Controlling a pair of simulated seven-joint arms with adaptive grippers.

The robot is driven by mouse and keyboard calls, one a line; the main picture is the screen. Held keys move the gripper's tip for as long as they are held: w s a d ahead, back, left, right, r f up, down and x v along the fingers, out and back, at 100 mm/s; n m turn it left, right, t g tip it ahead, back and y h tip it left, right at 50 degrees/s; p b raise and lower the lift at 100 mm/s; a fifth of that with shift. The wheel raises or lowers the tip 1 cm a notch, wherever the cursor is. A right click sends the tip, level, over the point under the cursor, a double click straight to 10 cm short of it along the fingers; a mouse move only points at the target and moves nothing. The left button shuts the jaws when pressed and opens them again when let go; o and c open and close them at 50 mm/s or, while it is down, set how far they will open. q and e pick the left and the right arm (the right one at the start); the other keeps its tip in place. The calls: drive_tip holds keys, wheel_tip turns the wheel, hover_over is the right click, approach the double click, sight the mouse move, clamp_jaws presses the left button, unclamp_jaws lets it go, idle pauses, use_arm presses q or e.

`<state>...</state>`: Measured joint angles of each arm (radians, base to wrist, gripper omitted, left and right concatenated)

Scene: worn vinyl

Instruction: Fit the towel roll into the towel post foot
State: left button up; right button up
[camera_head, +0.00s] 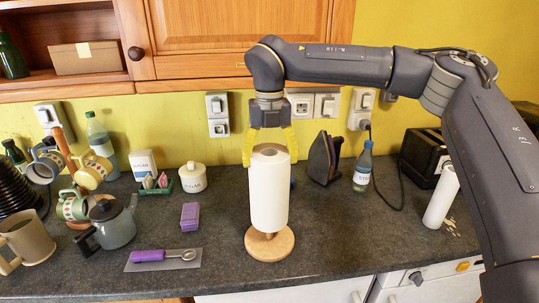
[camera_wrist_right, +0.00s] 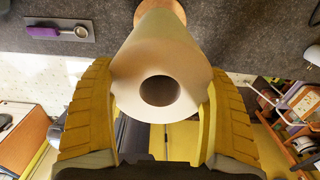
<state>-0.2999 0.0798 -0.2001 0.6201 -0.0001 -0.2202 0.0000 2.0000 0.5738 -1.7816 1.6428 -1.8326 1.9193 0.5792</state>
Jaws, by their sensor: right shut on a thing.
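The white towel roll (camera_head: 268,196) is upright, with its open core facing up; it also shows in the right wrist view (camera_wrist_right: 150,55). My right gripper (camera_head: 269,153) is shut on its upper end, with one yellow finger on each side. The towel post foot (camera_head: 284,247) is a round wooden disc on the counter directly below the roll, and its edge shows in the wrist view (camera_wrist_right: 163,8). The roll's lower end appears slightly above the disc. The roll hides most of any post, so I cannot tell how far it is inside. My left gripper is not in view.
A teapot (camera_head: 113,224), a mug (camera_head: 27,241) and a purple-handled scoop (camera_head: 150,256) stand or lie left. An iron (camera_head: 322,160), a bottle (camera_head: 363,168), a toaster (camera_head: 423,158) and another white roll (camera_head: 441,196) are right. Counter beside the foot is clear.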

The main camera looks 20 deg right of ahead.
drive_tip(key=shift+f, duration=3.85)
drive_tip(key=o, duration=1.5)
drive_tip(key=shift+r, duration=6.05)
